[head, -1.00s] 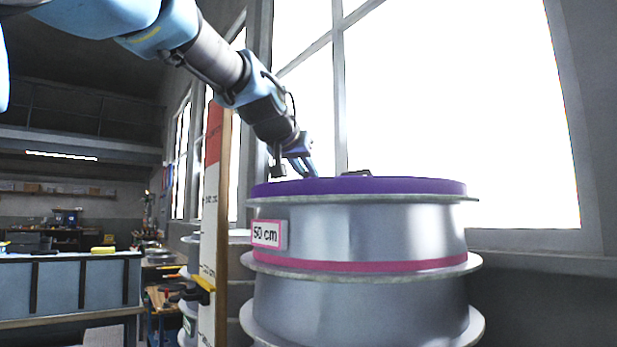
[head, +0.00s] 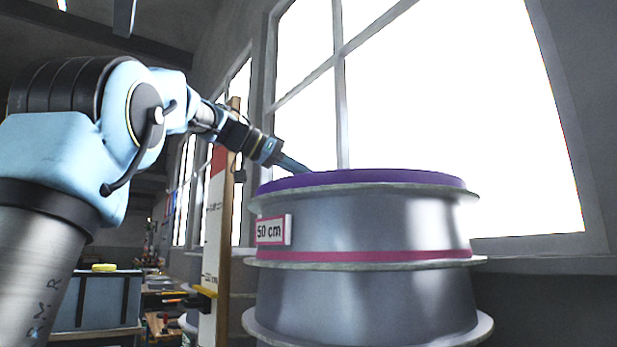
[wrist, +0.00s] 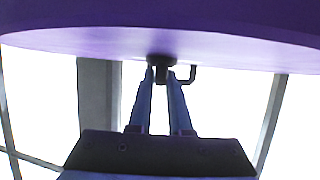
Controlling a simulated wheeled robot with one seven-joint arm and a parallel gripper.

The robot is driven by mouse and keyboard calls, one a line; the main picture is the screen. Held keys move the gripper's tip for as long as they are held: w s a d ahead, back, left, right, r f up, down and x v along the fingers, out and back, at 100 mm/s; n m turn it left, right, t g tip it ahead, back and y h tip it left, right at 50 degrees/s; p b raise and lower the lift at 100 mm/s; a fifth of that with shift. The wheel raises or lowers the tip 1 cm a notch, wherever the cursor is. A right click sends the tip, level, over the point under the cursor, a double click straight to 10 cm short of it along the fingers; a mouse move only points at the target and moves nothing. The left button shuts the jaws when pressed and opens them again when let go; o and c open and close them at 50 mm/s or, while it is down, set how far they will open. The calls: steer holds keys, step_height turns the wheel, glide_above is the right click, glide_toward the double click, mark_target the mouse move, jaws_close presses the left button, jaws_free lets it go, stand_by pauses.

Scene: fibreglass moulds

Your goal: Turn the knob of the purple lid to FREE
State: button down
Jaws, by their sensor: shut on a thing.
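The purple lid (head: 362,178) lies on top of a grey metal mould drum (head: 365,225) in the head view. In the wrist view the lid (wrist: 165,40) fills the top of the picture. The dark knob (wrist: 161,61) shows at the lid's edge there, with a thin bent bar (wrist: 188,75) beside it. My gripper (wrist: 160,79) is shut on the knob. In the head view my gripper (head: 305,170) reaches down to the lid's far side from the left, and the knob is hidden. No FREE marking is readable.
A large window is behind. A blue cabinet (head: 105,300) stands further back left.

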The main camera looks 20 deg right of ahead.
steer(key=m+g+p, duration=0.3)
steer(key=g, duration=0.1)
steer(key=shift+w+r+m+y, duration=0.3)
steer(key=shift+w+y, duration=0.05)
steer(key=shift+y, duration=0.05)
steer(key=m+g+y+p, duration=0.1)
steer(key=m+g+p, duration=0.1)
steer(key=p, duration=0.1)
steer(key=shift+w+d+g, duration=0.1)
steer(key=shift+g, duration=0.2)
steer(key=shift+f+m+g+p, duration=0.15)
steer(key=shift+m+g+p, duration=0.2)
steer(key=shift+p, duration=0.2)
steer(key=shift+f+m+y, duration=0.1)
steer(key=shift+m+y, duration=0.15)
steer(key=shift+y, duration=0.05)
steer(key=c, duration=0.8)
jaws_free()
steer(key=shift+c, duration=0.2)
